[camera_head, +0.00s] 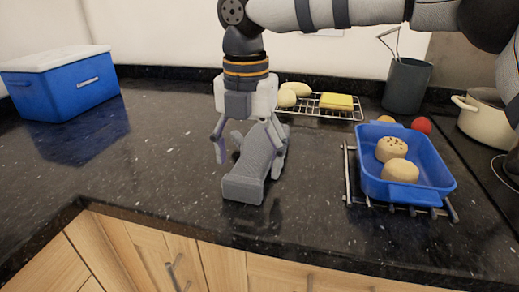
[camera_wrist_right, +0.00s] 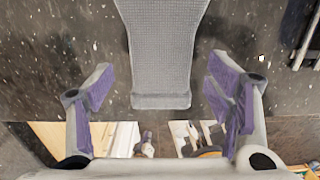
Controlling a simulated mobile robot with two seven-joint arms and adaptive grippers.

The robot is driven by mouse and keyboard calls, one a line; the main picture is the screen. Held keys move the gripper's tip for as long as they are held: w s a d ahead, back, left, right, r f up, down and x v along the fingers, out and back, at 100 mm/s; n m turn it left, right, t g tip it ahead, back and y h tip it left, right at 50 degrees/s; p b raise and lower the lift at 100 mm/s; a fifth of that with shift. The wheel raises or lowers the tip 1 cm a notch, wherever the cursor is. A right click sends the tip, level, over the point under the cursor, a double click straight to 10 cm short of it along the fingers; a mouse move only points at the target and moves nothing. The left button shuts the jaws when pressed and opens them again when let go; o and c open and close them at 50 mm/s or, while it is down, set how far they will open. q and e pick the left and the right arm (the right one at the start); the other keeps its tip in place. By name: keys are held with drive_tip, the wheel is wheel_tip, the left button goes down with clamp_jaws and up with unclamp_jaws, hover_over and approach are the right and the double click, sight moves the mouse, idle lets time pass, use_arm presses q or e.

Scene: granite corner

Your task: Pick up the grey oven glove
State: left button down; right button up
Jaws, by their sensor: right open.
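The grey oven glove (camera_head: 246,182) lies on the dark granite counter near its front edge. My right gripper (camera_head: 250,158) is above it, pointing down and open, with one finger on each side of the glove. In the right wrist view the textured glove (camera_wrist_right: 162,50) runs from the top edge to between the purple-padded fingers of the open gripper (camera_wrist_right: 163,92). Gaps show between the glove and both pads there. In the head view the gripper hides part of the glove's far end. My left gripper is not in view.
A blue cool box (camera_head: 60,92) with a white lid stands at the back left. A blue dish (camera_head: 432,185) with two buns sits on a rack at right. Behind are a wire rack (camera_head: 310,108) with a yellow block, a grey canister (camera_head: 405,85) and a cream pot (camera_head: 484,118). The counter's left part is clear.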

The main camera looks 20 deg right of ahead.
sight(250, 165)
drive_tip(key=f, duration=0.3)
drive_tip(key=shift+w+d+f, duration=0.1)
drive_tip(key=shift+d, duration=0.1)
drive_tip(key=shift+c, duration=0.5)
drive_tip(key=c, duration=1.3)
